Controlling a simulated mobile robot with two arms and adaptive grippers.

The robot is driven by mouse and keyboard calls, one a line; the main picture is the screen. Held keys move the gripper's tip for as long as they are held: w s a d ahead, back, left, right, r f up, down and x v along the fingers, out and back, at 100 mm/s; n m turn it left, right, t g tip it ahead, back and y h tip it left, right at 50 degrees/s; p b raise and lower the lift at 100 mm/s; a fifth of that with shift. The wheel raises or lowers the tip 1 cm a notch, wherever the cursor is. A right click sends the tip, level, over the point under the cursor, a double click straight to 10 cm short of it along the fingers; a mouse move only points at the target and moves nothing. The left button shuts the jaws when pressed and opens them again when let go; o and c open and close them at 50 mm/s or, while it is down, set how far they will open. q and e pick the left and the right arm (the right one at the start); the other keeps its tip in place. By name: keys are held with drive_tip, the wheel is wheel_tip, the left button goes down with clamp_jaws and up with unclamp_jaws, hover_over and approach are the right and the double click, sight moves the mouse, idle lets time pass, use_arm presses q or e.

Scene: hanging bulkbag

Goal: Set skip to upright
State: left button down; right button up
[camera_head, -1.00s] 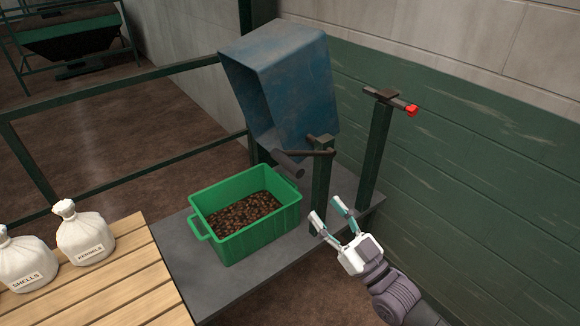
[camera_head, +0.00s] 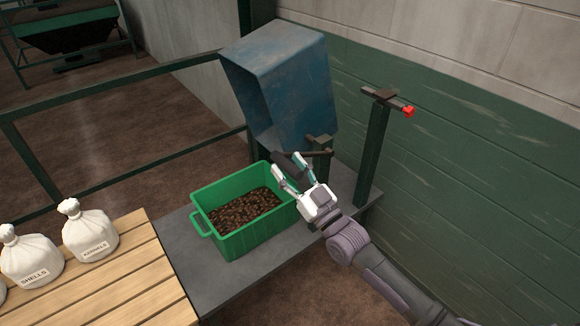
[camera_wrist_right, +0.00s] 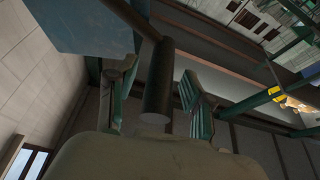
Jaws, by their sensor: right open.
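The blue skip (camera_head: 285,85) is tilted in its green frame, with its open mouth facing left and down towards the green crate. Its dark cylindrical handle (camera_head: 287,165) sticks out on a lever beside the frame post. My right gripper (camera_head: 289,172) is at the handle, open, with its fingers on either side of it. In the right wrist view the handle (camera_wrist_right: 158,85) stands between the two open fingers (camera_wrist_right: 160,105), with visible gaps to both. Part of the skip (camera_wrist_right: 85,25) shows at the upper left there. My left gripper is not in view.
A green crate (camera_head: 203,192) of brown nuts stands on the grey platform (camera_head: 185,265) below the skip. A post with a red-tipped latch (camera_head: 408,111) stands to the right, near the green wall. White sacks (camera_head: 90,230) rest on the wooden table (camera_head: 125,275) at left.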

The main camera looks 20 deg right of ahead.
clamp_jaws()
drive_tip(key=shift+r, duration=0.1)
idle(0.3)
